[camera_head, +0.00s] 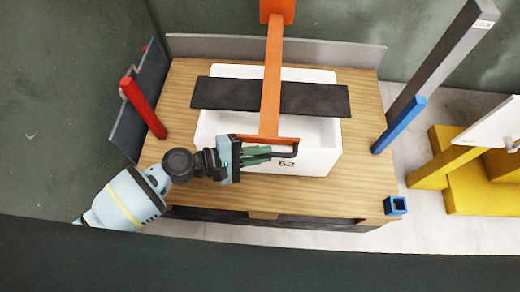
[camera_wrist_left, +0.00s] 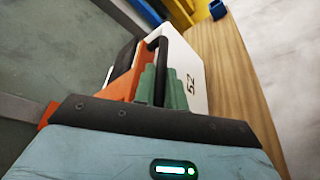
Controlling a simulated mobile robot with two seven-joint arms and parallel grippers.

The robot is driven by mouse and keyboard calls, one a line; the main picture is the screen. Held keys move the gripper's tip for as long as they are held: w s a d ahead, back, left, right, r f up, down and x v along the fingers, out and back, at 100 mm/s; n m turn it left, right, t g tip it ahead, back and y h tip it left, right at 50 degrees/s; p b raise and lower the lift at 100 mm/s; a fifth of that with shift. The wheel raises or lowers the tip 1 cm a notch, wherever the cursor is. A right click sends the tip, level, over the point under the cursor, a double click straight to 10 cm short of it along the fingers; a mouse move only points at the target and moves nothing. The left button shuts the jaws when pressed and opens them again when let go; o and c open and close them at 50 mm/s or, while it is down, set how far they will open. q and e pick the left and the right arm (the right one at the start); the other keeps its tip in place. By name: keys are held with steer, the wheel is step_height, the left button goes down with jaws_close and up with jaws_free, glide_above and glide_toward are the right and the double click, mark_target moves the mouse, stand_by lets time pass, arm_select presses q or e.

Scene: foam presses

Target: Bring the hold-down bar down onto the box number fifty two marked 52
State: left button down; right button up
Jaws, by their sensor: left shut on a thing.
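The white box marked 52 (camera_head: 320,160) stands on a wooden table, its number facing the front; it also shows in the left wrist view (camera_wrist_left: 188,58). The orange hold-down bar (camera_head: 272,85) reaches over the box from the back. A dark crosspiece (camera_head: 325,98) lies across the box's open top beneath the bar; whether it touches the rim is unclear. My left gripper (camera_head: 268,153) is shut on the bar's black handle (camera_head: 296,149) at the box's front edge. The handle also shows between the green fingers in the left wrist view (camera_wrist_left: 162,50). My right gripper is not in view.
The wooden table (camera_head: 185,100) has a grey back rail (camera_head: 345,53). A red lever (camera_head: 143,108) stands at left, a blue post (camera_head: 398,125) at right. A blue square holder (camera_head: 396,205) sits at the front right corner. Yellow steps (camera_head: 475,190) stand beyond the right.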

arm_select(q)
steer(key=c, duration=1.6)
jaws_free()
steer(key=shift+o, duration=0.7)
steer(key=shift+r, duration=0.1)
steer(key=v, duration=0.8)
steer(key=shift+d, duration=0.1)
steer(key=shift+s, duration=0.1)
